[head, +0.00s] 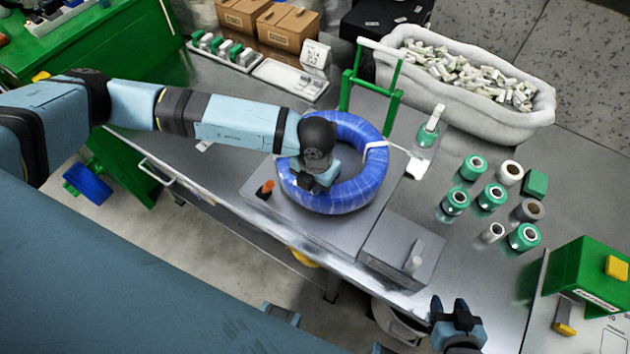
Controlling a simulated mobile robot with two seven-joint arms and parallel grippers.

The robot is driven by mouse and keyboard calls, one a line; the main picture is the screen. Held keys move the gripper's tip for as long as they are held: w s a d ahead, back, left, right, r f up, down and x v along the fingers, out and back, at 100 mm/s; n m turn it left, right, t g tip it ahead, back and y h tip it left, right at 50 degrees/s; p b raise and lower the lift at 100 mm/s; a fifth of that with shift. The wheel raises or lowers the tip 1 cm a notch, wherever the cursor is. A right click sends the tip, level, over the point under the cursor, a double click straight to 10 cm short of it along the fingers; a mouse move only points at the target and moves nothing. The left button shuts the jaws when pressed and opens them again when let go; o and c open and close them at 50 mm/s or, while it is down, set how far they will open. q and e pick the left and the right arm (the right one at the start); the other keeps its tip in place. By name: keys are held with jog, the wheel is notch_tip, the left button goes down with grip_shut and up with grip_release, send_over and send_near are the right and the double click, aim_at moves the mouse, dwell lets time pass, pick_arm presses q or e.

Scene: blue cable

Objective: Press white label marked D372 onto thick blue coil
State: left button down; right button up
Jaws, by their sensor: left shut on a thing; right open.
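The thick blue coil (373,180) lies flat on a raised grey plate on the steel table, with white ties around it. My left gripper (318,186) reaches down from above over the coil's left side and inner opening. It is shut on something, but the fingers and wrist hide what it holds. I cannot make out a label marked D372 on the visible part of the coil. A white tag (416,168) lies just right of the coil; no marking on it is readable. My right gripper (456,312) is open and empty past the table's front edge, at bottom right.
A grey box (401,250) stands right of the plate. Several green and white rolls (491,196) stand further right. A green frame (371,88) and a white tub (463,100) are behind the coil. A white card with printing (315,53) stands at the back.

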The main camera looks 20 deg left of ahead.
pick_arm(q)
jog(key=shift+f, duration=0.1)
dwell(0.7)
jog(key=c, duration=1)
grip_release()
jog(key=shift+o, duration=0.2)
jog(key=shift+r+p, duration=1.8)
jog(key=shift+r, duration=1.75)
